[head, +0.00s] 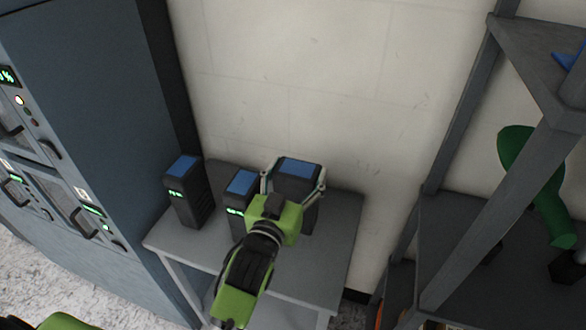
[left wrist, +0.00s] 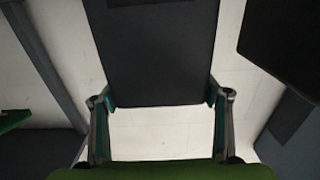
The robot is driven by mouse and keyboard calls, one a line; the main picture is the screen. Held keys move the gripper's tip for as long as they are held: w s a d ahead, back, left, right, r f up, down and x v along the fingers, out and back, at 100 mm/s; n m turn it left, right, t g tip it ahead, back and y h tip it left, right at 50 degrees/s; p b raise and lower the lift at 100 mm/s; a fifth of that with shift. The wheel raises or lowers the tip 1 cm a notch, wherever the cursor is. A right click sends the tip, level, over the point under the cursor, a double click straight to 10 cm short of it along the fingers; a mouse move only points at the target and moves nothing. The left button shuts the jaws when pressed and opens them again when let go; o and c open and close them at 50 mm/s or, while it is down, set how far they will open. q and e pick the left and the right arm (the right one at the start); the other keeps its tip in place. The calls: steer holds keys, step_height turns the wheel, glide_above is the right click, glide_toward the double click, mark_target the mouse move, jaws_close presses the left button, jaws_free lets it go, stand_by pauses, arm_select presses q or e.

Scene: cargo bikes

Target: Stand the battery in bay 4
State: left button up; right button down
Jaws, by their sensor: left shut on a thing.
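My left gripper (head: 295,186) is shut on a dark battery with a blue top (head: 298,169), its fingers on either side of it. The battery is upright at the right of a grey table; I cannot tell whether it touches the tabletop. In the left wrist view the dark battery (left wrist: 150,55) fills the space between the fingers (left wrist: 161,98). Two similar batteries stand on the table, one at the left (head: 187,192) and one in the middle (head: 238,190), partly behind my gripper. A blue-grey cabinet (head: 90,90) with bays and handles is at the left; bay 4 cannot be made out. My right gripper is not in view.
The grey table (head: 338,235) stands against a pale wall, close to the cabinet. A grey shelf rack (head: 468,215) stands at the right, holding a green object (head: 530,175). Some tabletop is bare at the right and front.

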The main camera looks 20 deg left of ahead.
arm_select(q)
steer(key=shift+w+f, duration=0.15)
steer(key=shift+w, duration=0.35)
steer(key=shift+f, duration=1.7)
steer(key=o, duration=2)
steer(key=shift+f, duration=0.35)
steer(key=shift+o, duration=0.5)
steer(key=shift+s, duration=0.1)
